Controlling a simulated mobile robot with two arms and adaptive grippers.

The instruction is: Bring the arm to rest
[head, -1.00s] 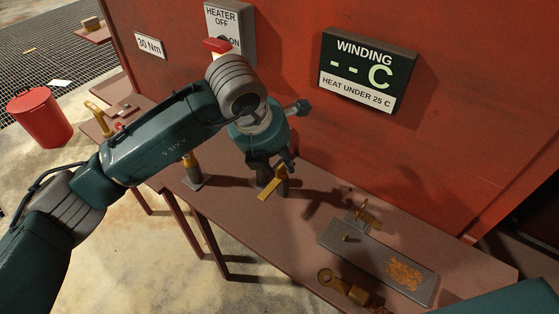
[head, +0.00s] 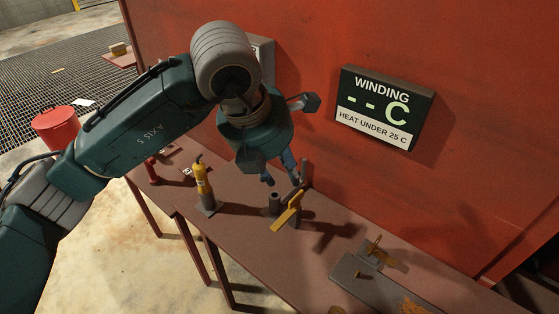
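My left arm comes in from the left, bent at the elbow over the bench, in dark teal and grey. Its gripper (head: 279,174) points down above the bench, close to the red wall. Its fingers look parted, with nothing seen between them. Below it stand a short dark cylinder (head: 274,204) and a yellow lever-like piece (head: 287,213), apart from the fingers as far as I can tell. My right gripper is not in view.
The brown bench (head: 245,250) runs along the red wall. A yellow-handled tool (head: 203,181) stands left of the gripper. A grey plate (head: 370,288) lies at the right. The WINDING display (head: 384,107) hangs on the wall. A red bin (head: 62,128) stands on the floor at left.

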